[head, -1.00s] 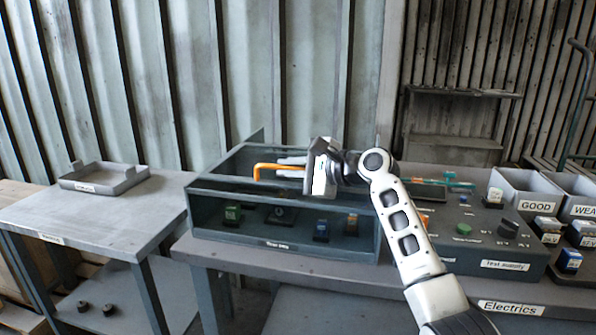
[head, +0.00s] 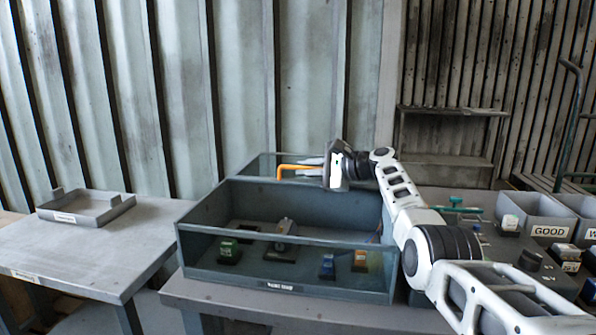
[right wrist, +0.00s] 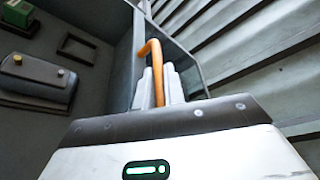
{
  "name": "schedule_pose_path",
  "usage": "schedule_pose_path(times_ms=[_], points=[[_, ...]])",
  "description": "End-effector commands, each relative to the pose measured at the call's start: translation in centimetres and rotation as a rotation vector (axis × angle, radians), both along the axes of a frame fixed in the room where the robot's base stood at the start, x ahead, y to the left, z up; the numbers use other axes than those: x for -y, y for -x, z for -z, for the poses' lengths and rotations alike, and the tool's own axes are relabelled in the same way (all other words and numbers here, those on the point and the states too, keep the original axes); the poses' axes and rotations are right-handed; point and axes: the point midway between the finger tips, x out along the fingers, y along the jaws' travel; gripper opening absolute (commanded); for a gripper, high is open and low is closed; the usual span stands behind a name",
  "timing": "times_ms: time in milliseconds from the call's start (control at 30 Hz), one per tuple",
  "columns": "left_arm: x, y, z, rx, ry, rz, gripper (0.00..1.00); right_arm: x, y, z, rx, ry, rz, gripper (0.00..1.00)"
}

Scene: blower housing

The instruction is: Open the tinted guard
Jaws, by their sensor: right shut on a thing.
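The tinted guard (head: 262,165) shows as a framed, see-through panel, swung up at the back of the grey box (head: 310,287). The box's top is uncovered and its inside shows. The guard's orange handle (head: 283,172) is between the fingers of my right gripper (head: 312,168), which is shut on it above the box's back edge. In the right wrist view the orange handle (right wrist: 152,55) rises between the pale fingers (right wrist: 158,88), with the guard's frame close behind. My left gripper is not in view.
Inside the box stand several small parts, including a green one (head: 228,250), a blue one (head: 327,266) and an orange one (head: 360,260). A low tray (head: 85,212) lies on the left table. The GOOD bin (head: 548,230) stands right. A corrugated wall rises behind.

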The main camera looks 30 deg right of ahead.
Motion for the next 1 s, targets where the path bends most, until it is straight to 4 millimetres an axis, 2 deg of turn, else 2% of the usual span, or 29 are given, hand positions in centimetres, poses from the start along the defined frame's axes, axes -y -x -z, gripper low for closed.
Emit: schedule_pose_path(times_ms=[267,300,333,733,867,1000], points=[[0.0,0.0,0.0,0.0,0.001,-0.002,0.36,0.0,-0.1,0.0,-0.001,0.001,0.002,0.0],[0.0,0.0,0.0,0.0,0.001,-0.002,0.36,0.0,-0.1,0.1,-0.001,0.001,0.002,0.14],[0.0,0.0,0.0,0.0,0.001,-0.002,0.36,0.0,-0.1,0.1,-0.001,0.001,0.002,0.2],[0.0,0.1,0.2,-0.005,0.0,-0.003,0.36,0.2,0.3,0.0,-0.001,0.001,0.001,0.2],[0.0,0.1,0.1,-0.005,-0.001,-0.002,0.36,0.9,1.2,-0.2,-0.001,0.002,0.002,0.2],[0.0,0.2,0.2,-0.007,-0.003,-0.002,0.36,2.0,3.0,-0.6,-0.001,0.005,0.004,0.2]])
